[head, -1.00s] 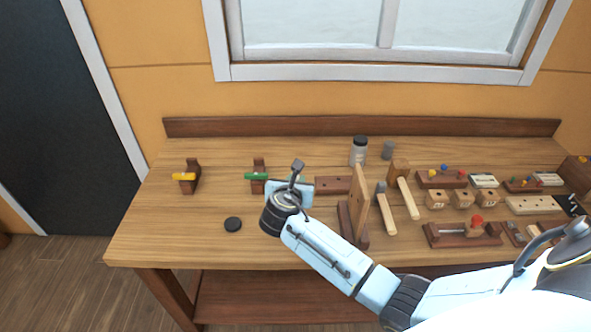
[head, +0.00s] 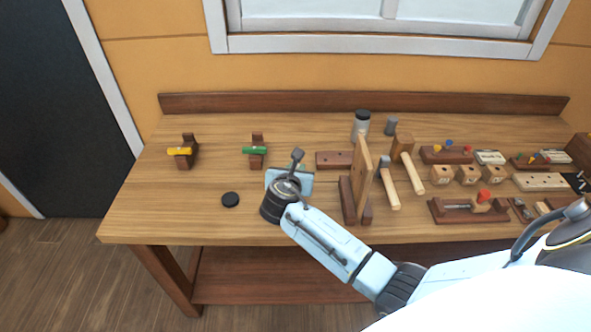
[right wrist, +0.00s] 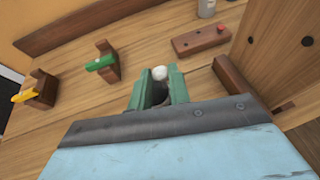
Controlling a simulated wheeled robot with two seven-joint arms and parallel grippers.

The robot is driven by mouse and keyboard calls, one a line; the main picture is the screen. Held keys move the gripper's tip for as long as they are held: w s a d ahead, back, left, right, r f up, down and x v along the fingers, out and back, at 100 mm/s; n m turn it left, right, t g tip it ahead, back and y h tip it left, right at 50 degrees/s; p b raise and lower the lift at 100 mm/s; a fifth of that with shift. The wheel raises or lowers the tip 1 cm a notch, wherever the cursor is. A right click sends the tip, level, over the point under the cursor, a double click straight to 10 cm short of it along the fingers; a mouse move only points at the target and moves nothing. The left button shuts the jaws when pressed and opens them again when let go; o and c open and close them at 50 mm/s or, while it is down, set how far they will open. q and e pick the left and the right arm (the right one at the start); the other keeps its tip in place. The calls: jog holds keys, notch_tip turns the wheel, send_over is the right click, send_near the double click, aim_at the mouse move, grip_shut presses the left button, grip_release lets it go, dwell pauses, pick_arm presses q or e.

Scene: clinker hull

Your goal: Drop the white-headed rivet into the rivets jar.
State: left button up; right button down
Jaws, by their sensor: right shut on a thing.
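My right gripper (right wrist: 158,88) is shut on the white-headed rivet (right wrist: 159,73). The rivet's pale round head shows between the green fingertips in the right wrist view; its shank is not clear. In the head view my right gripper (head: 290,182) hangs over the middle-left of the bench, and its own body hides the fingertips and rivet. A grey jar with a dark top (head: 361,125), likely the rivets jar, stands upright at the back, right of and beyond the gripper. I cannot tell whether its top is open. My left gripper is out of view.
An upright wooden board (head: 361,172) stands right of my gripper, in front of the jar. Green (head: 255,151) and yellow (head: 180,151) handled clamps stand left.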

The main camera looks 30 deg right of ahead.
jog(key=c, duration=1.2)
grip_release()
jog(key=shift+c, duration=0.2)
jog(key=shift+s+a+r, duration=0.1)
jog(key=v, duration=1.3)
jog(key=shift+p, duration=0.3)
jog(key=shift+s, duration=0.1)
